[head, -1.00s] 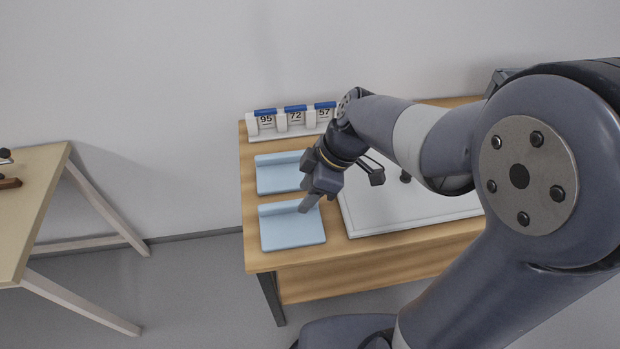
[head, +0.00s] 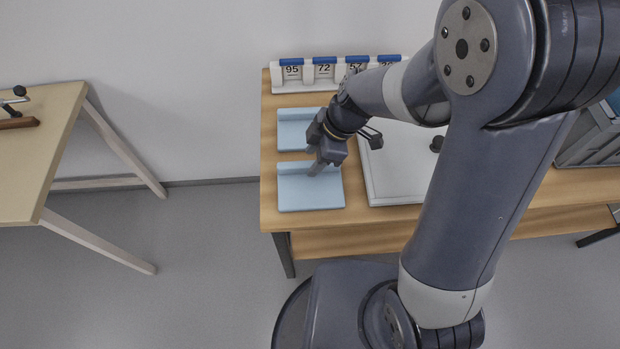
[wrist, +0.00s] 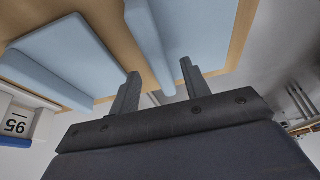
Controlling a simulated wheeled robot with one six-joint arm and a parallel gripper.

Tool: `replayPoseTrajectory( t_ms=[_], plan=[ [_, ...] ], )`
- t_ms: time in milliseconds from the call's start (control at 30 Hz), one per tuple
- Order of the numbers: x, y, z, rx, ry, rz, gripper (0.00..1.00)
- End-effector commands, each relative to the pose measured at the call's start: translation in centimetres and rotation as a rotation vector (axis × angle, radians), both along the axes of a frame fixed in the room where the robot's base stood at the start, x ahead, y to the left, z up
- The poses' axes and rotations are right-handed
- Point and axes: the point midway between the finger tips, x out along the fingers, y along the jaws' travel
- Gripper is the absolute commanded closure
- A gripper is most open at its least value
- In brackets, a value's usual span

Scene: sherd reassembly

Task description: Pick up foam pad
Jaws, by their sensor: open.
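Two light-blue foam pads, each with a raised strip along its back edge, lie on the wooden table's left end. The front pad (head: 312,193) also shows in the wrist view (wrist: 205,30). The back pad (head: 294,132) appears at the left of the wrist view (wrist: 62,58). My gripper (head: 316,168) points down over the front pad's raised strip. In the wrist view my gripper (wrist: 159,76) is open, with the strip's end showing between its two fingers. I cannot tell whether either finger touches the strip.
A white tray (head: 378,190) lies right of the pads. A rack of numbered cards (head: 307,72) stands along the wall. A grey crate (head: 590,150) is at the right. Another table (head: 40,150) stands at the left, with open floor between.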

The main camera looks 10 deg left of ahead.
Motion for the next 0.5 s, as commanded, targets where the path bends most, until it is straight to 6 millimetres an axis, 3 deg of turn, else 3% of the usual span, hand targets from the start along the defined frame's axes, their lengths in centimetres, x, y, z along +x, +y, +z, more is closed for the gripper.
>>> replayPoseTrajectory(
  t_ms=[133, 400, 500],
  plan=[
    [-0.11, 0.54, -1.47, 0.0, 0.001, 0.0, 0.55],
    [-0.08, 0.64, -1.67, 0.0, -0.002, -0.001, 0.55],
    [-0.08, 0.64, -1.67, 0.0, -0.002, -0.001, 0.63]
  ],
)
